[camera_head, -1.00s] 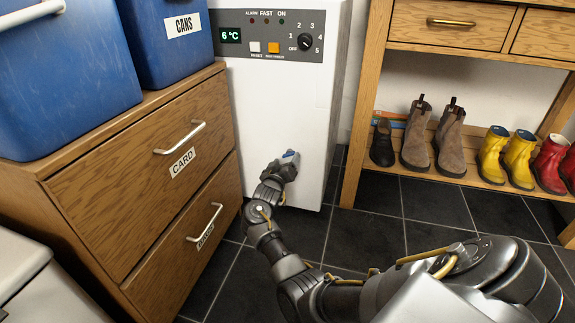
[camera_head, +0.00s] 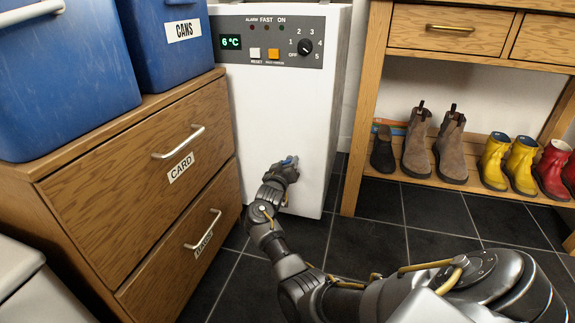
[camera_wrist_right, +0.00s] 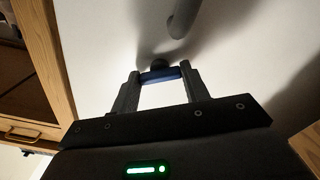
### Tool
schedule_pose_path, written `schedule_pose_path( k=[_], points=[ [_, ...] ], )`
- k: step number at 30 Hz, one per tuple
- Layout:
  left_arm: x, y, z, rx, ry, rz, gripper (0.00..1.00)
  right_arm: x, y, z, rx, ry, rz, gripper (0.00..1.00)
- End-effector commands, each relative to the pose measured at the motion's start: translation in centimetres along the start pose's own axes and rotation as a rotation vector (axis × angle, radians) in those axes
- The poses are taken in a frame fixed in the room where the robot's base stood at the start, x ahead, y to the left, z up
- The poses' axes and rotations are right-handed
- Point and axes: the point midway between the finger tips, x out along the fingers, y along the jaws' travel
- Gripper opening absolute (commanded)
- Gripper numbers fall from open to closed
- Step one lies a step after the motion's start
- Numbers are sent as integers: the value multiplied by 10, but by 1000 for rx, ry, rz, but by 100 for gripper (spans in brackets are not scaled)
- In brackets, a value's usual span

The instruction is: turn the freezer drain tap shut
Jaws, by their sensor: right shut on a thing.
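The white freezer (camera_head: 275,115) stands at the back, with the drain tap low on its front. The tap's small blue handle (camera_head: 289,160) is partly hidden by my right gripper (camera_head: 287,168). In the right wrist view, the blue handle (camera_wrist_right: 160,75) lies crosswise between the two fingers of my right gripper (camera_wrist_right: 159,78), which are shut on its ends. A dark round stem sits behind the handle. A grey curved spout (camera_wrist_right: 183,20) stands out from the white front above it in that view. My left gripper is not in view.
A wooden drawer unit (camera_head: 135,175) stands close on the left, with blue bins (camera_head: 65,75) on top. A wooden rack (camera_head: 356,130) with boots (camera_head: 450,145) stands on the right. Dark floor tiles (camera_head: 385,235) between them are clear.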

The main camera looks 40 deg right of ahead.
Motion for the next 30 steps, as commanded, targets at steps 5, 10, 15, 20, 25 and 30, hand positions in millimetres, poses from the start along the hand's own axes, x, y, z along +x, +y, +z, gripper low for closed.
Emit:
schedule_pose_path(
  k=[5,10,15,20,25,30],
  points=[
    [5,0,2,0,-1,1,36,-1,0,-1,34,-1,-1,23],
    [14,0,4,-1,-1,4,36,-1,1,-2,122,-1,-1,23],
    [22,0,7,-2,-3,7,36,-1,0,-2,241,-3,-2,23],
    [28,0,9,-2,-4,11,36,-1,0,-1,347,-2,-2,23],
    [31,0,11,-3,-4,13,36,-1,0,0,435,-2,-1,23],
    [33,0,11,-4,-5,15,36,-1,-1,0,490,-2,-2,23]
  ],
)
